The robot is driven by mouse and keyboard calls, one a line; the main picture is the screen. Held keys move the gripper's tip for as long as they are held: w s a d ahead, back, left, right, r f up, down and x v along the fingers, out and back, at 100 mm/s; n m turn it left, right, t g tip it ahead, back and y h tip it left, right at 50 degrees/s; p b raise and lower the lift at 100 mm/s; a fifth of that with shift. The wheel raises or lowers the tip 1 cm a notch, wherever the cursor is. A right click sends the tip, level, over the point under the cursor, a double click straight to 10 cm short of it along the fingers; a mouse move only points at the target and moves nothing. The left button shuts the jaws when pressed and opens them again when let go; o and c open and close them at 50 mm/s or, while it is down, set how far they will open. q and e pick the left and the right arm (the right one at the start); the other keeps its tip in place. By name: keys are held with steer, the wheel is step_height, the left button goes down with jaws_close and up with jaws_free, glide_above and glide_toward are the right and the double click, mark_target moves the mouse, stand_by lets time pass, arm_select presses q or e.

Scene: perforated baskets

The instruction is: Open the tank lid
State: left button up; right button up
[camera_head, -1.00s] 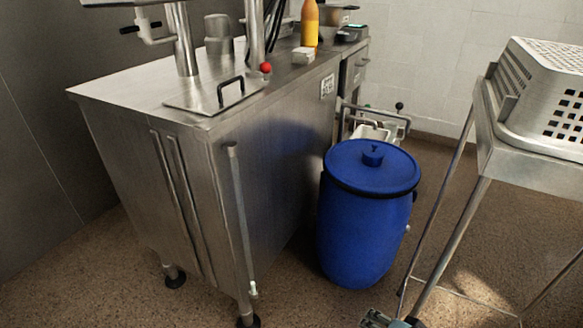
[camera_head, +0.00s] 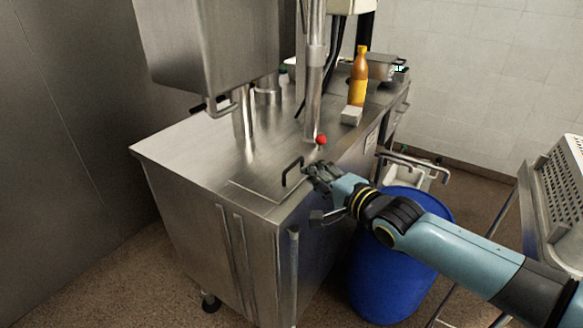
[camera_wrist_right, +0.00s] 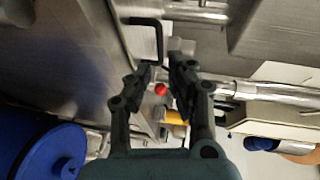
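The tank lid (camera_head: 262,186) is a flat steel plate lying closed on the near end of the steel tank's top (camera_head: 185,150). Its black bar handle (camera_head: 290,172) stands up near the lid's right side. My right gripper (camera_head: 308,172) is just right of the handle, at about its height. In the right wrist view the handle (camera_wrist_right: 158,38) shows just beyond the fingertips of my right gripper (camera_wrist_right: 162,66). A gap shows between the fingers, and nothing is visibly clamped. Whether a finger touches the handle is unclear. My left gripper is not in view.
A red knob (camera_head: 321,140) on a steel post stands behind the handle. An orange bottle (camera_head: 358,80) and a white block (camera_head: 351,116) are farther back. A blue barrel (camera_head: 385,285) stands below my right arm. A perforated basket (camera_head: 560,190) is at right.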

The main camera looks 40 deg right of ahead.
mark_target(294, 164)
steer(key=w+b, duration=0.1)
steer(key=b, duration=0.1)
steer(key=w+f+b, duration=0.1)
steer(key=w+b, duration=0.1)
steer(key=shift+w+d+f, duration=0.1)
steer(key=w+b, duration=0.1)
steer(key=w, duration=0.1)
steer(key=w+b, duration=0.1)
steer(key=w, duration=0.1)
steer(key=shift+f+b, duration=0.25)
steer(key=shift+b, duration=0.05)
steer(key=shift+w, duration=0.5)
steer(key=shift+w+r, duration=0.1)
jaws_close()
